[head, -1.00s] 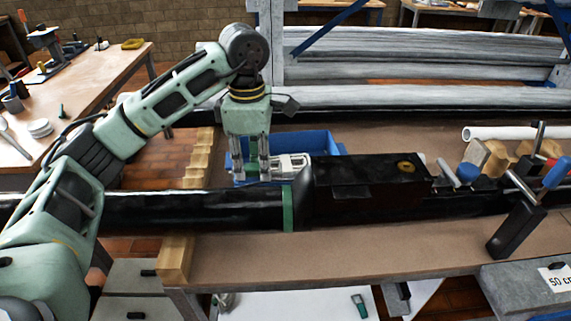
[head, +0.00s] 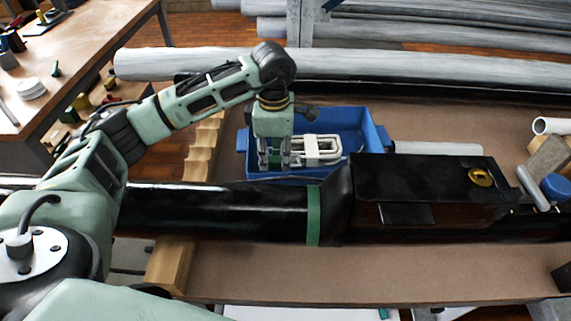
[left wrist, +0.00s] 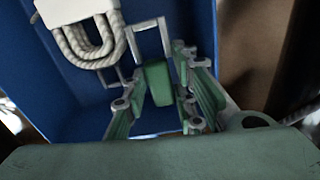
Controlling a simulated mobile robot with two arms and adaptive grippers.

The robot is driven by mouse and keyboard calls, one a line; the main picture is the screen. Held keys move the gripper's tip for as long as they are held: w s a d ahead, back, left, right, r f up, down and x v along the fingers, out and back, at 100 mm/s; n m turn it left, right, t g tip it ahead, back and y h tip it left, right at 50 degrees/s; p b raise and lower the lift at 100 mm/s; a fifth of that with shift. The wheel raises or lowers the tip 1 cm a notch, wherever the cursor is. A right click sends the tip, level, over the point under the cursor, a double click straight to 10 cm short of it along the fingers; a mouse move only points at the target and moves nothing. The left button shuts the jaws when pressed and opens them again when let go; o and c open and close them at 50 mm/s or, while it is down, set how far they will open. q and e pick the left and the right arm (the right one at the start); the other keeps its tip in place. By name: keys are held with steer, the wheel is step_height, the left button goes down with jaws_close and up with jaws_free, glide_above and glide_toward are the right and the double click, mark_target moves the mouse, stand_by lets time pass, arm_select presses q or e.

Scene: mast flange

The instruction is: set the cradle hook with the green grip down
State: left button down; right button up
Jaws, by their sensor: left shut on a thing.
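My left gripper (head: 274,158) points straight down at the left end of a blue crate (head: 372,128). In the left wrist view the two fingers of my left gripper (left wrist: 160,76) stand on either side of the green grip (left wrist: 157,84) and are shut on it. The cradle hook's grey metal frame (left wrist: 148,22) shows beyond the grip, against the blue crate wall (left wrist: 190,15). How far the hook is above the crate floor cannot be told. In the head view the gripper hides the grip. My right gripper is not in view.
Pale looped rope pieces (left wrist: 88,42) lie in the crate beside the hook; they also show in the head view (head: 318,149). A black pipe (head: 215,209) with a green band (head: 313,216) and a black box (head: 430,182) run in front. Bare brown bench (head: 380,270) lies nearer.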

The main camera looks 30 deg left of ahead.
arm_select(q)
step_height(320, 180, down, 6)
steer(key=shift+r+p, duration=0.25)
steer(key=shift+p, duration=0.1)
steer(key=shift+d+f, duration=0.1)
steer(key=shift+f, duration=0.1)
steer(key=c, duration=1.7)
jaws_free()
steer(key=shift+r, duration=0.1)
steer(key=shift+r, duration=0.1)
